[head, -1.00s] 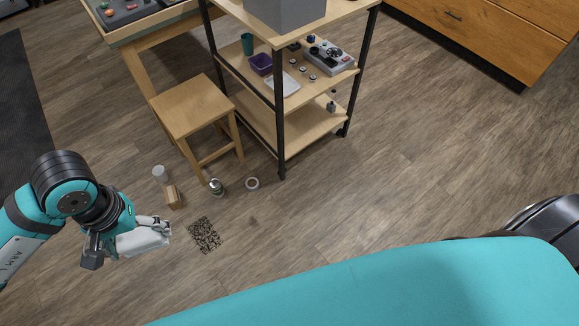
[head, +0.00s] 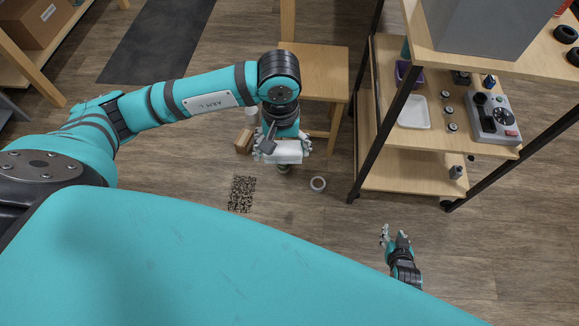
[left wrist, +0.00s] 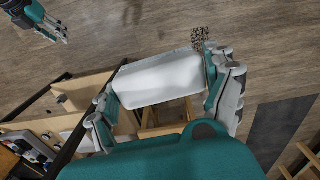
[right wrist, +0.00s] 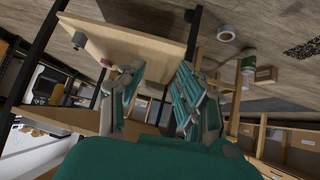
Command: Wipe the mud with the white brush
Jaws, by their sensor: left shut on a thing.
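The mud (head: 242,193) is a dark speckled patch on the wooden floor, left of centre in the head view. It also shows at the top of the left wrist view (left wrist: 200,35) and at the right edge of the right wrist view (right wrist: 303,49). My left gripper (head: 281,150) is shut on the white brush (head: 288,157), above the floor and up and right of the mud in the head view. The white brush (left wrist: 160,80) fills the space between the fingers in the left wrist view. My right gripper (head: 393,236) is open and empty, right of centre.
A wooden stool (head: 318,68) and a shelf cart (head: 398,180) stand beyond my left gripper and to its right. Floor around the mud is open.

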